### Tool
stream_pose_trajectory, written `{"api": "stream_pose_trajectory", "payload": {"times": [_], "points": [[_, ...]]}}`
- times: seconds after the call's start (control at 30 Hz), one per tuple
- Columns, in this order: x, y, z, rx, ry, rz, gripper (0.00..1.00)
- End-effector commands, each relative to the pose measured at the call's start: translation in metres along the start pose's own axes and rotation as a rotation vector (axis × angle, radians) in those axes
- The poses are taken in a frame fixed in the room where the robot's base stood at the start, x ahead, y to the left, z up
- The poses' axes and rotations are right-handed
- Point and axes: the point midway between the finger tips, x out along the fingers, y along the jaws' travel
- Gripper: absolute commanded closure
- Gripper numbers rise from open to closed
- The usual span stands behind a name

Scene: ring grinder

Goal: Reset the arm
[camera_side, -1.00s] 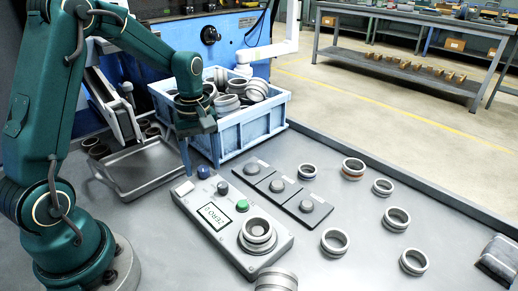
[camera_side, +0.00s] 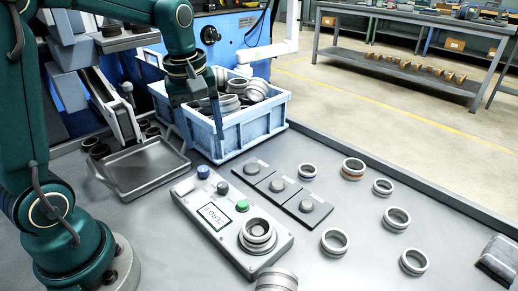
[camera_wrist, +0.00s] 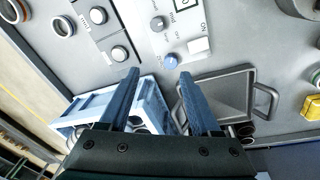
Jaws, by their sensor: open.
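My gripper (camera_side: 203,104) hangs in front of and partly over the blue crate (camera_side: 228,134) in the side view, with its fingers pointing down. In the wrist view my gripper (camera_wrist: 160,78) shows two blue fingers spread apart with nothing between them. The crate (camera_wrist: 152,100) lies behind and left of the fingers there, and my gripper hides part of it. The crate holds several metal rings (camera_side: 256,90).
A grey tray (camera_side: 145,167) stands left of the crate. A gauge box (camera_side: 225,217) with a display and knobs carries a ring (camera_side: 257,233). A three-pad plate (camera_side: 278,187) lies beside it. Several loose rings (camera_side: 334,241) stand on the right of the table.

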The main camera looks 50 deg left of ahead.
Motion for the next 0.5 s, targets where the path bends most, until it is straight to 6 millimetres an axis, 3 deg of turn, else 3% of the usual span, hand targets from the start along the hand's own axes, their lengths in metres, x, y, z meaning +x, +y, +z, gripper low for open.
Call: {"api": "stream_pose_trajectory", "payload": {"times": [0.03,0.2,0.37,0.5], "points": [[-0.014,0.000,0.011,0.051,0.027,0.037,0.36],[-0.044,-0.010,0.048,0.266,0.101,0.132,0.36],[-0.058,-0.028,0.080,0.508,0.174,0.209,0.36],[-0.058,-0.046,0.103,0.727,0.239,0.256,0.36]]}}
